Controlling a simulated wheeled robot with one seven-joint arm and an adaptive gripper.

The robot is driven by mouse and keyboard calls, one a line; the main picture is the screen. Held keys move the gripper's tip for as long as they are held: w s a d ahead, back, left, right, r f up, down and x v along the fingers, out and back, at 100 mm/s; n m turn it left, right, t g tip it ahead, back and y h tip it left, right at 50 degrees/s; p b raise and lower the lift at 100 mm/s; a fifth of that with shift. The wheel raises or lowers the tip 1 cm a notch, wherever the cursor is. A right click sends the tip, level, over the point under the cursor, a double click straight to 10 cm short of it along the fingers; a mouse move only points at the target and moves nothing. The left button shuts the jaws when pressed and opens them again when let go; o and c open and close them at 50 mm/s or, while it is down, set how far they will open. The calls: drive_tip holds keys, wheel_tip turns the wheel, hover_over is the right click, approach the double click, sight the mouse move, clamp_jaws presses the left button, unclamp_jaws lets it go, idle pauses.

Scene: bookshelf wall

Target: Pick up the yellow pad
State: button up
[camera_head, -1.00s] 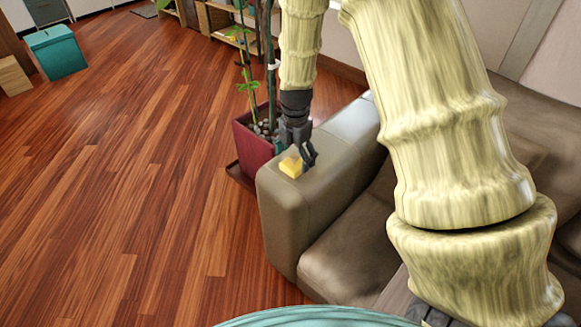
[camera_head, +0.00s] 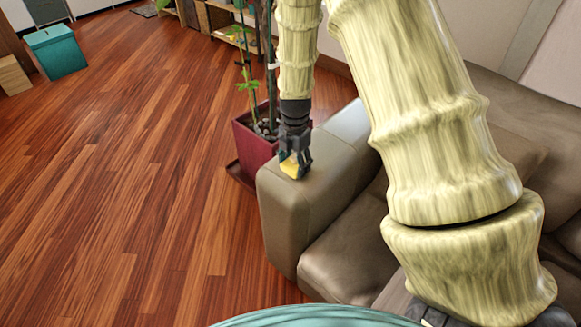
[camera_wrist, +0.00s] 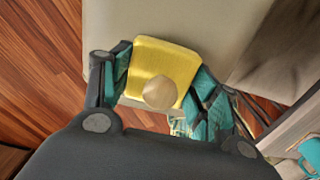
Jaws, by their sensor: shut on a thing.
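The yellow pad (camera_head: 289,166) is at the top of the sofa's armrest in the head view, partly hidden by my gripper (camera_head: 294,162). In the wrist view the yellow pad (camera_wrist: 163,62) lies between the two teal-lined fingers of my gripper (camera_wrist: 161,93), with a round beige spot on its near part. The fingers are shut on its two sides. I cannot tell whether the pad still touches the armrest.
The grey-brown sofa armrest (camera_head: 283,205) is under the gripper, with the seat to its right. A red planter (camera_head: 253,146) with a plant stands close behind. A teal box (camera_head: 57,50) stands far left. The wooden floor on the left is clear.

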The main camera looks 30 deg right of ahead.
sight(293, 157)
drive_tip(key=shift+r, duration=0.85)
drive_tip(key=shift+a+r+b, duration=0.2)
drive_tip(key=shift+r+b, duration=0.1)
drive_tip(key=shift+r, duration=0.7)
drive_tip(key=s+a, duration=0.3)
drive_tip(key=a, duration=0.4)
drive_tip(key=s+a+r+b, duration=0.1)
drive_tip(key=s+a, duration=0.2)
drive_tip(key=a, duration=0.4)
drive_tip(key=shift+a+r, duration=0.15)
drive_tip(key=shift+a, duration=0.05)
